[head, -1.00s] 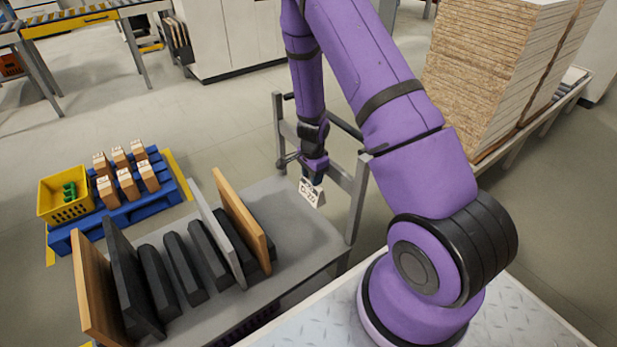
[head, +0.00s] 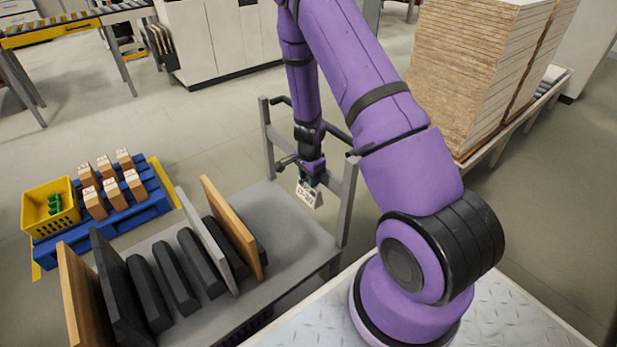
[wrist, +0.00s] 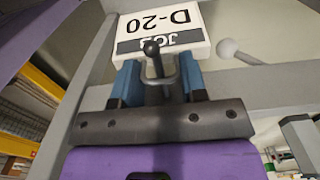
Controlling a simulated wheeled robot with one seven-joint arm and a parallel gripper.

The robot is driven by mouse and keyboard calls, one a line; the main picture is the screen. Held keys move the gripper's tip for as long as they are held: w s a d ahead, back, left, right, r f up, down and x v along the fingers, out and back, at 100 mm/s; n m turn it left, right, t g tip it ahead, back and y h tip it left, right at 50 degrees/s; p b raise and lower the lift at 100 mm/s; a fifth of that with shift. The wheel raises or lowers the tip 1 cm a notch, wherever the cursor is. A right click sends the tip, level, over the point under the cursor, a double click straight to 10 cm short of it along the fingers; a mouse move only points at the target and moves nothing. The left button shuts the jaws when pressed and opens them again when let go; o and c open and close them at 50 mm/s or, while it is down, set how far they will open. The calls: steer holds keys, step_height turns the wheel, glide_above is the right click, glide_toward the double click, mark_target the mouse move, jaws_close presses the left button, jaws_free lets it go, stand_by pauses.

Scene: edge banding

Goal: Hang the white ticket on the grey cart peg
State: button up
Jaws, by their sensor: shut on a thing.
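The white ticket (head: 306,196), printed D-20 and JOB, hangs below my gripper (head: 311,180) beside the cart's end frame. In the wrist view, my gripper's blue fingers (wrist: 158,84) are shut at the ticket's edge, and the ticket (wrist: 160,28) lies flat-on and upside down. A light grey ball-ended peg (wrist: 228,48) shows just right of the ticket, apart from it. A dark ball-ended piece (wrist: 151,48) and a thin curved bar show between the fingers, covering part of the print. I cannot tell what they belong to. The peg is not clear in the head view.
The cart (head: 290,225) has upright posts and rails around my gripper. Dark, white and wooden panels (head: 230,235) stand on its deck to the left. A blue pallet (head: 130,209) with small boxes and a yellow bin (head: 50,208) lies beyond. Stacked boards (head: 470,75) stand right.

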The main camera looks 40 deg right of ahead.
stand_by(0.4)
steer(key=o, duration=1.2)
